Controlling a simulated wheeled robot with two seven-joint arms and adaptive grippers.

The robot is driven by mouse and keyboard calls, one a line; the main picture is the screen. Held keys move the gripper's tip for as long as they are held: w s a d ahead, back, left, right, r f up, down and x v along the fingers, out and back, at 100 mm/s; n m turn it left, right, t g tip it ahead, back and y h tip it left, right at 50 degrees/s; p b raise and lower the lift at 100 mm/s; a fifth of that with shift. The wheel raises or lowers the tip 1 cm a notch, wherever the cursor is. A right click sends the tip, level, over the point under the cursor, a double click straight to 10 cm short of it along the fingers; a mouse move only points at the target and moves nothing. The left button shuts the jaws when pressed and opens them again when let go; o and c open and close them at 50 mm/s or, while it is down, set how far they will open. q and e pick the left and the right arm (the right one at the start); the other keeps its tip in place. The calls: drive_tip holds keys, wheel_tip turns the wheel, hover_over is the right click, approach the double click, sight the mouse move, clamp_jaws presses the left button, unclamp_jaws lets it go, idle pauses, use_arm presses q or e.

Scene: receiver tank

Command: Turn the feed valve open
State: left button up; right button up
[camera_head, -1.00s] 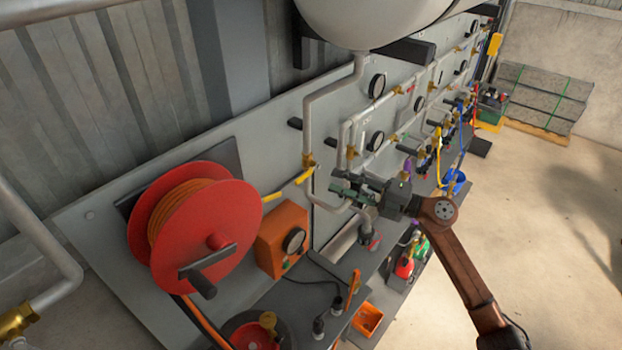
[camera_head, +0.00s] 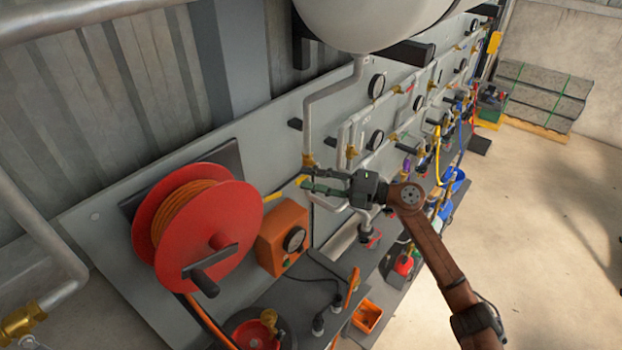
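A brass valve (camera_head: 309,159) sits on the grey pipe that comes down from the white tank (camera_head: 375,18). A short yellow lever (camera_head: 301,180) shows just below it. My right gripper (camera_head: 307,179) points left at this lever, its fingers apart, one above and one below the lever's visible end. I cannot tell whether the fingers touch it. The fingers hide part of the lever and the pipe behind. No label shows which valve is the feed valve. My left gripper is out of view.
A red hose reel (camera_head: 228,215) and an orange box with a gauge (camera_head: 283,232) stand left of my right gripper. Another yellow handle (camera_head: 272,196) is by the box. More pipes, gauges and valves line the panel to the right. The floor (camera_head: 545,250) at right is clear.

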clamp_jaws()
idle(0.6)
